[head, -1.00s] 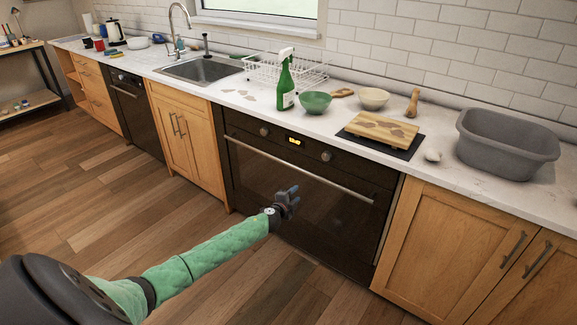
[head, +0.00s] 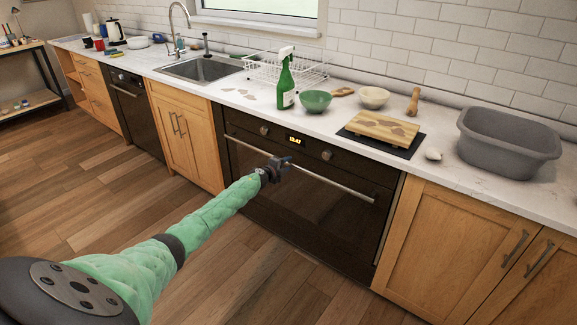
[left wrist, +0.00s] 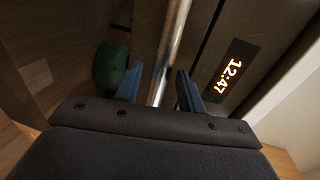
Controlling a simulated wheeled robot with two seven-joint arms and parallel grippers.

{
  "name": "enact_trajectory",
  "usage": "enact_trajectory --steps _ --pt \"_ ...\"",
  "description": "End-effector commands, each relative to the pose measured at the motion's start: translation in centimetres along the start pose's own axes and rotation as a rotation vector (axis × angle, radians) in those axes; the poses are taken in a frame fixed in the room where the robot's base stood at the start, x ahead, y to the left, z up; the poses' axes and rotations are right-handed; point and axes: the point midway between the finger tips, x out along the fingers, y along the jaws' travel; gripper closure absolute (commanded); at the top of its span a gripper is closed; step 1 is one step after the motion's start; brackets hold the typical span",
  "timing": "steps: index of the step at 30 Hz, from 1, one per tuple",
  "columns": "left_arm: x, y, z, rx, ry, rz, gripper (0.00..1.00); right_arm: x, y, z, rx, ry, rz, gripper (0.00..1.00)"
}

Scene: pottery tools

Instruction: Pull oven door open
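The oven (head: 300,215) is black with its door shut, set under the counter. Its long silver handle (head: 335,188) runs across the top of the door. My left gripper (head: 284,162) is at the handle, left of its middle. In the left wrist view the gripper (left wrist: 158,88) has its two blue fingers apart, with the handle bar (left wrist: 172,50) running between them. I cannot see the fingers touching the bar. The lit clock (left wrist: 229,70) reads 12:47. My right gripper is in neither view.
The counter above holds a green spray bottle (head: 285,84), a green bowl (head: 315,101), a cutting board (head: 384,127) and a grey basin (head: 508,142). Wooden cabinets (head: 455,250) flank the oven. The wood floor (head: 240,265) in front of the oven is clear.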

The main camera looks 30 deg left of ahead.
Motion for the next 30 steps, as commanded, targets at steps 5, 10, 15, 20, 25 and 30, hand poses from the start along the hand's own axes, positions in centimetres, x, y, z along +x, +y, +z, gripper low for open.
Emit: enact_trajectory --steps 5,10,15,20,25,30 --pt "1.3 0.0 0.0 0.000 -0.001 0.000 0.61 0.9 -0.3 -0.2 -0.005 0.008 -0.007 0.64" --pt "1.7 0.0 0.0 0.000 0.000 0.000 0.61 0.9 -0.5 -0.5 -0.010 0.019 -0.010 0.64" --pt "1.7 0.0 0.0 0.001 0.000 0.000 0.61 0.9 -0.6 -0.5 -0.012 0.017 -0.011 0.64" --pt "1.7 0.0 0.0 0.000 0.000 0.000 0.80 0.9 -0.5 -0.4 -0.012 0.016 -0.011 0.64" --pt "1.7 0.1 0.0 0.000 0.000 0.001 1.00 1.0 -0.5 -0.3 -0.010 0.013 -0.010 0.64" --pt "1.7 0.2 -0.1 0.000 0.000 0.000 1.00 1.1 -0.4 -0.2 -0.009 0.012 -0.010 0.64"
